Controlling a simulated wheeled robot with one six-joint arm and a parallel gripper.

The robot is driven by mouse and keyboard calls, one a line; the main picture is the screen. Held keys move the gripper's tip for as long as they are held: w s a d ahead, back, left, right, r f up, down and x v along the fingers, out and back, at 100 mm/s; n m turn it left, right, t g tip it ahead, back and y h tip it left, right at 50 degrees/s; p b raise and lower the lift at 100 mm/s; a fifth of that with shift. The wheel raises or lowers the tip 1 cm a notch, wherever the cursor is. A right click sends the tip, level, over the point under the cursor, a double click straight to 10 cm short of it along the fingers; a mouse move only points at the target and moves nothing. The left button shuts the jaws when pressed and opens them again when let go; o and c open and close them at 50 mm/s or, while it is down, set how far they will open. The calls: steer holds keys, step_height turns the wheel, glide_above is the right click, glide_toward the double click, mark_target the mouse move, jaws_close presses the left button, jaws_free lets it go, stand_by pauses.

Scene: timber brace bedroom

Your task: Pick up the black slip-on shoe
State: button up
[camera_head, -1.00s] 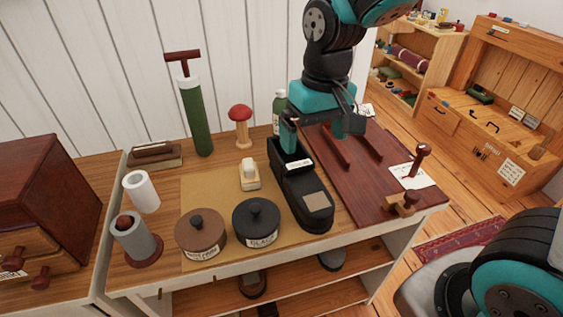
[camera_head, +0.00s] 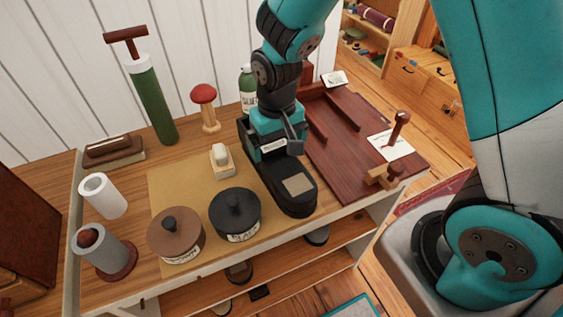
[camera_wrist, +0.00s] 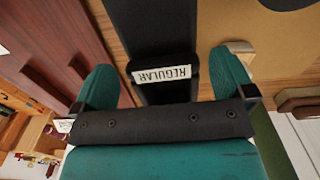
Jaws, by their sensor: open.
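The black slip-on shoe (camera_head: 299,197) lies on the workbench, its rounded toe with a tan patch toward the front edge. A white label reading REGULAR shows on it in the wrist view (camera_wrist: 162,74). My gripper (camera_head: 273,140) is at the shoe's far, heel end and hides part of it in the head view. In the wrist view my gripper (camera_wrist: 165,85) is open, with one teal finger on each side of the shoe. Narrow gaps show between the fingers and the shoe there.
A dark red board (camera_head: 350,150) with raised rails lies right of the shoe. A black round tin (camera_head: 234,213), a brown tin (camera_head: 175,238) and a small cream-topped block (camera_head: 222,161) stand left. A green bottle (camera_head: 247,88) stands behind. Other shoes sit on the shelf below.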

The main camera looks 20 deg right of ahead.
mark_target(278, 156)
steer(key=shift+f+p, duration=0.3)
steer(key=shift+f, duration=2.5)
steer(key=shift+w, duration=0.1)
steer(key=c, duration=0.9)
steer(key=shift+r, duration=0.1)
